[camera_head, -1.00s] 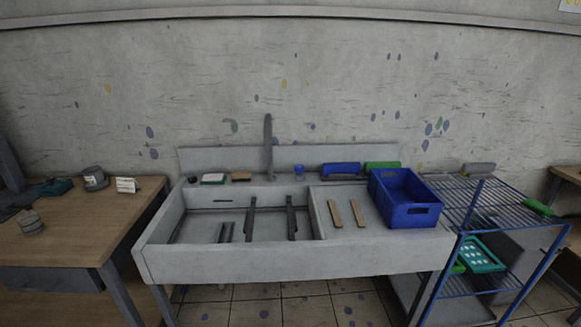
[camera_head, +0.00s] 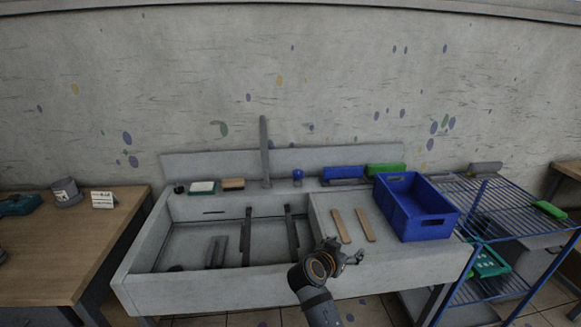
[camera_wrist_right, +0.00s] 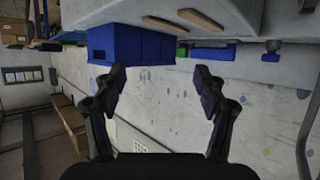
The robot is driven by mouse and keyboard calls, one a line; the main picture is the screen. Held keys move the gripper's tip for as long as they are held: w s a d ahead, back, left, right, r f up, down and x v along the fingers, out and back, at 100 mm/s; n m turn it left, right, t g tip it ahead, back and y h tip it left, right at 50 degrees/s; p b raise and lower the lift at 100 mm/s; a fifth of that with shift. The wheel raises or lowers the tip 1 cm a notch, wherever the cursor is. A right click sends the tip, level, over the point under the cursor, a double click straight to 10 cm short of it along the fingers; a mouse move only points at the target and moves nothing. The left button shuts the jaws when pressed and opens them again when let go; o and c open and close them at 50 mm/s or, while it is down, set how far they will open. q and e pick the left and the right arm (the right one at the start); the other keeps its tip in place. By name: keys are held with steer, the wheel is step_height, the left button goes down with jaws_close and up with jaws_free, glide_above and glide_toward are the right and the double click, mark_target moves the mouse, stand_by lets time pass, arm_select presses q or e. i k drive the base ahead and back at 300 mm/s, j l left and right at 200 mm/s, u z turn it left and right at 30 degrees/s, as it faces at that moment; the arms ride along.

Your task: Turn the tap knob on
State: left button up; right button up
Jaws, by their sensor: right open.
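A small round blue knob (camera_head: 298,175) sits on the sink's back ledge, just right of the tall grey tap post (camera_head: 264,150). The post also shows at the right edge of the upside-down right wrist view (camera_wrist_right: 304,140). A small dark knob-like piece (camera_head: 179,187) sits at the ledge's left end. My right gripper (camera_head: 350,254) is over the sink's front edge, well in front of the blue knob and apart from it. Its two fingers stand wide apart and empty in the right wrist view (camera_wrist_right: 160,78). My left gripper is not in view.
A blue crate (camera_head: 415,222) stands on the sink's right side beside two wooden sticks (camera_head: 341,226). Blue (camera_head: 343,173) and green (camera_head: 385,169) blocks sit on the back ledge. A wire rack (camera_head: 493,197) is at the right, a wooden table (camera_head: 60,250) at the left.

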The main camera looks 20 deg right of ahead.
mark_target(297, 173)
steer(key=i, duration=1.5)
